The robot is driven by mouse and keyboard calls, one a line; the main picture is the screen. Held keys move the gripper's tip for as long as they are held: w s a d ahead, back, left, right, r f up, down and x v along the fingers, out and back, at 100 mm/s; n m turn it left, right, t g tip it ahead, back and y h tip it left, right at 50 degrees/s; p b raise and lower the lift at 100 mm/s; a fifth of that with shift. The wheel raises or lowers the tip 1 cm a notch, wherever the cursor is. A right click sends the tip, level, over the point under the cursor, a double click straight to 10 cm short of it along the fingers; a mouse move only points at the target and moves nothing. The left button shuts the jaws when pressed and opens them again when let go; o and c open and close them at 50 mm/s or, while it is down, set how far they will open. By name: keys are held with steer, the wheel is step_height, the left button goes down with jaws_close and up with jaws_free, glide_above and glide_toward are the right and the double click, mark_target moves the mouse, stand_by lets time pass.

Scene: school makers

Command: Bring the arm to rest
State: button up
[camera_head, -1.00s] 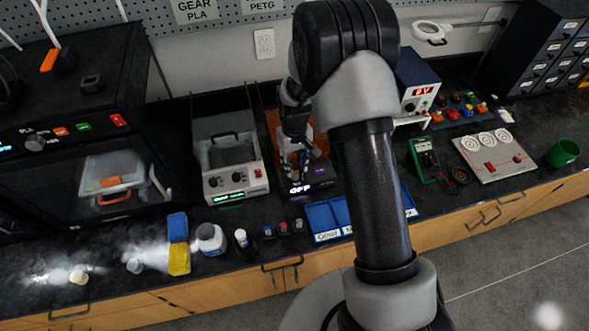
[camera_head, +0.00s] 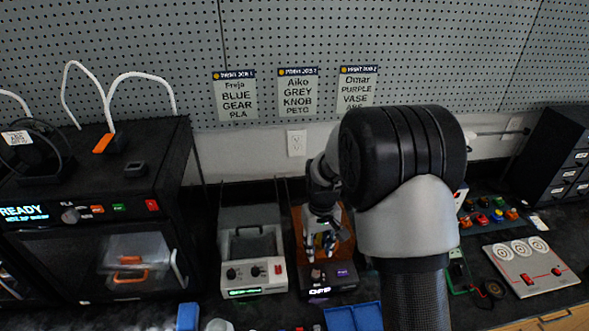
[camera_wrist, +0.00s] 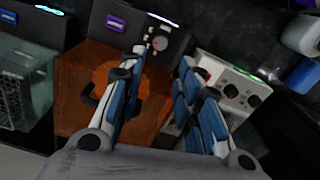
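My arm (camera_head: 405,215) is raised and bent in the right half of the head view, reaching over the bench. My gripper (camera_head: 322,243) hangs fingers down above an orange-brown box-shaped device with a dark control panel (camera_head: 328,281) reading OFF. In the wrist view my gripper (camera_wrist: 163,60) has its two blue-padded fingers apart with nothing held between them. Below it lie the orange-brown device (camera_wrist: 77,75) and a white control panel (camera_wrist: 232,85). Whether the fingers touch the device cannot be told.
A white-fronted device with a grey lid (camera_head: 252,270) stands left of the gripper. A black 3D printer (camera_head: 95,250) with a READY display stands farther left. Blue bins (camera_head: 355,317) lie in front. Three posters hang on the pegboard (camera_head: 450,60).

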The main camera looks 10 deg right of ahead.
steer(key=s+r+m+t, duration=0.1)
steer(key=s+r, duration=0.4)
steer(key=r, duration=0.4)
steer(key=s+r+t, duration=0.1)
steer(key=s+r, duration=0.5)
steer(key=r, duration=0.2)
steer(key=s+r+m+t, duration=0.1)
steer(key=s+r, duration=0.4)
steer(key=s, duration=1.2)
steer(key=shift+t, duration=0.8)
steer(key=shift+w+r, duration=0.1)
steer(key=shift+r, duration=0.05)
